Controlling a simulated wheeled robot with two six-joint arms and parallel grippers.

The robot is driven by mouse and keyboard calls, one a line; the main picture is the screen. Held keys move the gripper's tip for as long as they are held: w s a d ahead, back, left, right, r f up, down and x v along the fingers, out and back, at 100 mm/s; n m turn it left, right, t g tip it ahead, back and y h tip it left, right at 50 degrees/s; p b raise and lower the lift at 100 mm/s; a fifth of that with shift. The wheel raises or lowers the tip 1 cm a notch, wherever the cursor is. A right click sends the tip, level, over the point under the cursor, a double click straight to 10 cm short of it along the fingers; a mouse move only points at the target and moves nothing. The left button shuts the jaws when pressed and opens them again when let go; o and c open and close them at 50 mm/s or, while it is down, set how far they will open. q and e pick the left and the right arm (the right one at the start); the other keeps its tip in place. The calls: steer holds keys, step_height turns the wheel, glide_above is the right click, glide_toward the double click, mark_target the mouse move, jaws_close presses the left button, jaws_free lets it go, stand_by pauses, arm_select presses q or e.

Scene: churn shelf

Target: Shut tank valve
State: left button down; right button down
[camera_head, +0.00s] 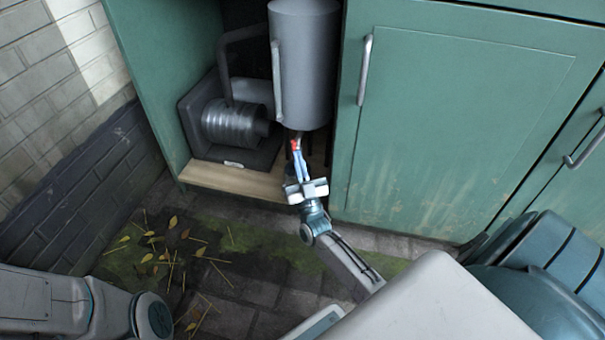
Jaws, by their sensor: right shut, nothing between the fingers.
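A grey cylindrical tank (305,65) hangs upright in the open bay of the green cabinet. A small red piece (295,144), which looks like the tank valve's handle, shows just below the tank's bottom. My right gripper (298,158) points up at it, with its fingers shut and empty. The fingertips are at or just under the red piece; I cannot tell whether they touch it. The fingers partly cover the valve area, so the handle's angle is unclear. My left arm shows at the lower left, but its gripper is out of view.
A dark machine with a ribbed metal drum (232,122) stands left of the tank on a wooden shelf board (230,180). A closed green door (440,120) with a metal handle is right of the bay. Yellow leaves (150,240) lie on the mossy paving.

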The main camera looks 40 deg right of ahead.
steer(key=shift+w, duration=0.2)
stand_by(0.3)
steer(key=shift+r+n+y+p, duration=0.15)
steer(key=shift+n+y+p, duration=0.5)
steer(key=shift+n+y, duration=0.05)
steer(key=shift+y, duration=0.3)
